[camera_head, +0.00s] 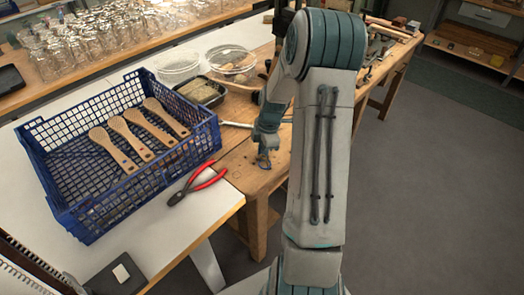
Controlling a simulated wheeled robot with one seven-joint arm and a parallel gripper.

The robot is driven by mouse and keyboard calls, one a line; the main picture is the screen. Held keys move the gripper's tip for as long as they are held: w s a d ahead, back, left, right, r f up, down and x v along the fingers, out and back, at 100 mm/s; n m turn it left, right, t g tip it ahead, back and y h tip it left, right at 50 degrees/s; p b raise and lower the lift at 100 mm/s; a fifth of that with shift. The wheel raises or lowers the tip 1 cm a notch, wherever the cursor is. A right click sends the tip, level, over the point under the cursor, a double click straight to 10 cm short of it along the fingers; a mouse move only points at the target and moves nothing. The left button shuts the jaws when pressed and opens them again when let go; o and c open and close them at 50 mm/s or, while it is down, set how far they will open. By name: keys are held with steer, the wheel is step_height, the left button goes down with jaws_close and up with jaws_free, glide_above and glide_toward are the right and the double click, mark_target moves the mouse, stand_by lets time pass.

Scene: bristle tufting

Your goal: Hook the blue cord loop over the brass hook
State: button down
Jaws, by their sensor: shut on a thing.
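My gripper (266,152) points down over the near left end of the wooden bench. It is small in this view and partly beside my own arm. It is shut on the blue cord loop (264,163), a small blue shape just below the fingertips. I cannot tell whether the loop touches the bench top. I cannot make out the brass hook; it is too small or hidden behind my arm.
A blue plastic crate (66,217) with several wooden brush bodies (133,138) stands left on the white table. Red-handled pliers (198,184) lie between crate and bench. Clear bowls (230,62) and a dark tray (200,91) stand behind. Open floor lies right.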

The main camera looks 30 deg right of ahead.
steer(key=shift+s+a+f, duration=0.1)
steer(key=shift+s+f, duration=0.3)
steer(key=shift+f, duration=0.05)
steer(key=c, duration=1.5)
jaws_free()
steer(key=shift+c, duration=1)
steer(key=shift+r, duration=0.1)
steer(key=shift+w+r+p, duration=0.15)
steer(key=shift+r+p, duration=0.2)
steer(key=shift+r, duration=0.05)
steer(key=shift+o, duration=0.3)
steer(key=shift+r+p, duration=1.45)
steer(key=shift+r, duration=0.8)
steer(key=shift+o, duration=0.9)
steer(key=shift+r+p, duration=0.65)
steer(key=shift+r, duration=0.45)
steer(key=shift+r+p, duration=1.15)
steer(key=shift+r, duration=0.5)
